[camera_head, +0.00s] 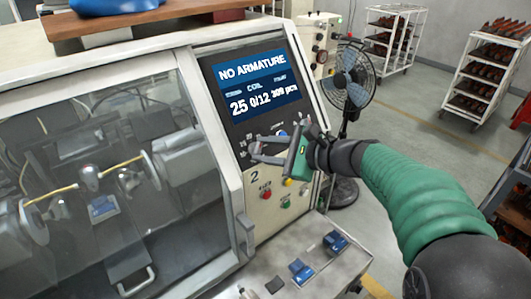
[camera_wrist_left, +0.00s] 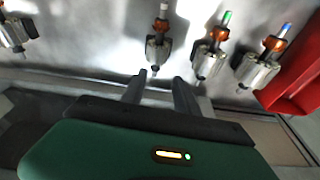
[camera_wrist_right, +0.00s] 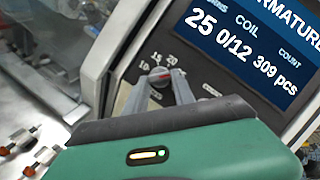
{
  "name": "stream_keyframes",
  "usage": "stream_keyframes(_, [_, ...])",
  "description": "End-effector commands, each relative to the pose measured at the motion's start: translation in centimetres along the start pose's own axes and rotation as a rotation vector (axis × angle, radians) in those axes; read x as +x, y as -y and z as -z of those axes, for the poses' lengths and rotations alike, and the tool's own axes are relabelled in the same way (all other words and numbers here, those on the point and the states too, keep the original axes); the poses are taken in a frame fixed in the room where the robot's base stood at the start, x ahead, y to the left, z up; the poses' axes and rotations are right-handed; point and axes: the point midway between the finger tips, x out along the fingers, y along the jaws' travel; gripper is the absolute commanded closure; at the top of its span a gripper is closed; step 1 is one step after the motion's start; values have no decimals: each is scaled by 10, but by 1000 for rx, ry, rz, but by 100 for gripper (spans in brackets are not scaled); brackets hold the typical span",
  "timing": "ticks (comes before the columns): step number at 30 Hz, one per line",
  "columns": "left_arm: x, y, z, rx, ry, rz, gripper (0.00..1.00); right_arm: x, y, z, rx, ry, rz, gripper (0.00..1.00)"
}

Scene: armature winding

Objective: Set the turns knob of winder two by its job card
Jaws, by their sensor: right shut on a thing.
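Winder two stands in the head view with its panel, marked 2, facing me. Its screen (camera_head: 257,85) reads NO ARMATURE, 25, 0/12 and 309 pcs. In the right wrist view, the turns knob (camera_wrist_right: 158,78) has marks 10, 15 and 20 around it and a small reddish line on its face. My right gripper (camera_head: 258,150) is shut on the knob; its fingertips also show in the right wrist view (camera_wrist_right: 160,84). The knob's far side is hidden by the fingers. My left gripper (camera_wrist_left: 159,88) is open and empty, near several armatures (camera_wrist_left: 157,50) on a metal surface.
Red and green buttons (camera_head: 266,193) sit below the knob. The winder's clear cover (camera_head: 95,160) is to the left. Blue blocks (camera_head: 301,270) lie on the front ledge. A fan (camera_head: 350,78) and racks (camera_head: 490,70) stand behind. A red bin (camera_wrist_left: 295,85) shows at my left wrist.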

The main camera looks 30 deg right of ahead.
Motion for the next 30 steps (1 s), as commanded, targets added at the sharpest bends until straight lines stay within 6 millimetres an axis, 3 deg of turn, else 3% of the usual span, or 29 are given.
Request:
stream_keyframes(17, [3,0,-1,0,0,0,64,1,-3,2,37,-4,9,100])
stream_keyframes(18, [3,0,-1,0,0,0,64,1,-3,2,37,-4,9,68])
stream_keyframes(21, [3,0,-1,0,0,0,64,1,-2,2,36,-3,11,55])
stream_keyframes(23, [3,0,-1,0,0,0,64,0,-2,1,36,-3,12,48])
stream_keyframes(30, [3,0,-1,0,0,0,64,1,-1,1,35,-2,13,48])
